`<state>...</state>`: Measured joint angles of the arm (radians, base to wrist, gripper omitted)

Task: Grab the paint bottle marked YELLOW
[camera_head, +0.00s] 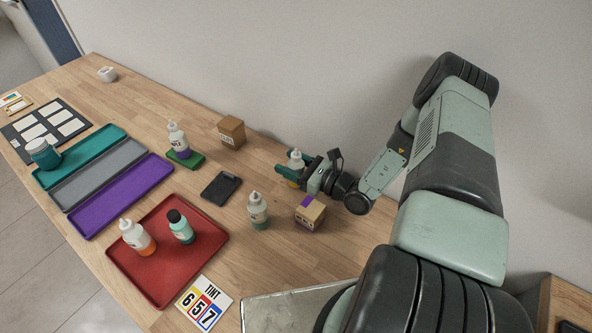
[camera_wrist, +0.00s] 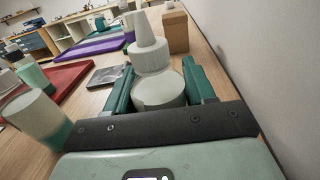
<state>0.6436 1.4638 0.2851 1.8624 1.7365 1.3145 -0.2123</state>
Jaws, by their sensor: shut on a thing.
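My gripper (camera_head: 291,172) is at the right part of the table near the wall, its green fingers shut around a white squeeze bottle (camera_head: 296,158). A little yellow shows low on this bottle. In the wrist view the bottle (camera_wrist: 158,92) stands upright between the two fingers, with its ribbed cap and pointed nozzle up. Its label cannot be read, and its lower part is hidden by the gripper. Whether it touches the table is not clear.
A green-bottomed bottle (camera_head: 258,211) and a small box (camera_head: 310,213) stand nearby. A purple-bottomed bottle (camera_head: 178,141) is farther left, beside a brown box (camera_head: 231,132). A red tray (camera_head: 208,266) holds orange and teal bottles. A black pad (camera_head: 221,188) lies mid-table.

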